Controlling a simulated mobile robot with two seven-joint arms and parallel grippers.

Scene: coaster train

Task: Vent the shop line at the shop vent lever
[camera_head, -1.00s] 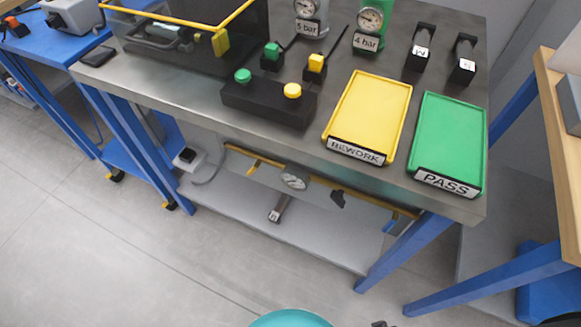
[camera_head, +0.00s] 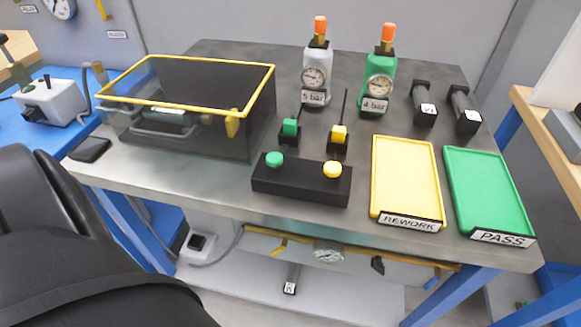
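No lever with a readable shop vent label shows. A yellow handle (camera_head: 103,10) is on the back wall at the top left, near a round gauge (camera_head: 60,5) cut off by the top edge; the small label below it (camera_head: 118,34) is too small to read surely. Under the bench, a yellow pipe (camera_head: 350,257) carries a small yellow lever (camera_head: 280,247), a gauge (camera_head: 328,255) and a black handle (camera_head: 377,264). My dark arm covers the lower left. Neither gripper is in view, and no hand touches any lever.
The metal bench (camera_head: 215,188) holds a yellow-rimmed clear box (camera_head: 215,72), a black button box (camera_head: 300,187), two bottles with gauges, a yellow rework tray (camera_head: 405,180) and a green pass tray (camera_head: 490,195). A blue table (camera_head: 55,130) stands left, a wooden-topped one (camera_head: 545,115) right.

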